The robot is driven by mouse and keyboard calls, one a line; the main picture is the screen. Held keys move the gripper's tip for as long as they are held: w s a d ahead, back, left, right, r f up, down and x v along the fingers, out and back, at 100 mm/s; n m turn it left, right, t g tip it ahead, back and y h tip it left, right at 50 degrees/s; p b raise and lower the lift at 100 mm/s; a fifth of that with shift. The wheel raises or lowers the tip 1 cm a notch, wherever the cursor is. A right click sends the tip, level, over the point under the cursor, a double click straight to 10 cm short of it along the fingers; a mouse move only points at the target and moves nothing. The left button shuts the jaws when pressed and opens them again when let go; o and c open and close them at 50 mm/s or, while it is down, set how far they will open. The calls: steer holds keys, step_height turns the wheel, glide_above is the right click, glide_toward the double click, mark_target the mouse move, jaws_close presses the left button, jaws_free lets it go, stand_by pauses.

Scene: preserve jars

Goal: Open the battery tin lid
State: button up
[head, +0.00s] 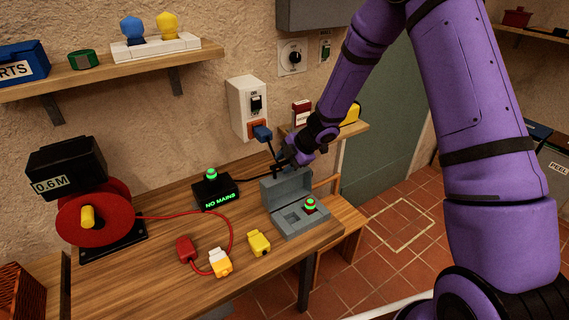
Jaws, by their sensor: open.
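The battery tin (302,226) is a grey box near the right end of the wooden workbench. Its grey lid (286,187) stands raised at the back of the tin. A square recess shows in the tin's top, with a green-topped piece (310,205) to its right. My gripper (281,165) is open just above the lid's top edge, at its rear. I cannot tell whether a finger touches the lid. The far side of the lid and part of the fingers are hidden.
A black box (214,192) reading "NO MAINS" stands left of the tin. A wall socket box (248,108) with a blue plug (262,133) is behind.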

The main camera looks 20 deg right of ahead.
steer(key=v, duration=1)
steer(key=shift+r, duration=0.15)
steer(key=d+r+m+t+h, duration=0.2)
steer(key=d+r+m+t, duration=0.1)
steer(key=r, duration=0.4)
steer(key=d+r+m+t+h, duration=0.2)
steer(key=r+m, duration=0.1)
steer(key=r, duration=0.4)
steer(key=s+d+r+m+h, duration=0.4)
steer(key=s+d+r+m, duration=0.15)
steer(key=s+r, duration=0.2)
steer(key=s+a+r+m+g+y, duration=0.1)
steer(key=s+m, duration=0.4)
steer(key=s, duration=0.8)
steer(key=s+a+r+m+g, duration=0.2)
steer(key=s+m, duration=0.4)
steer(key=s, duration=0.8)
steer(key=shift+a+r+g+y, duration=0.3)
steer(key=shift+a+r+y, duration=0.1)
steer(key=shift+a+r, duration=0.1)
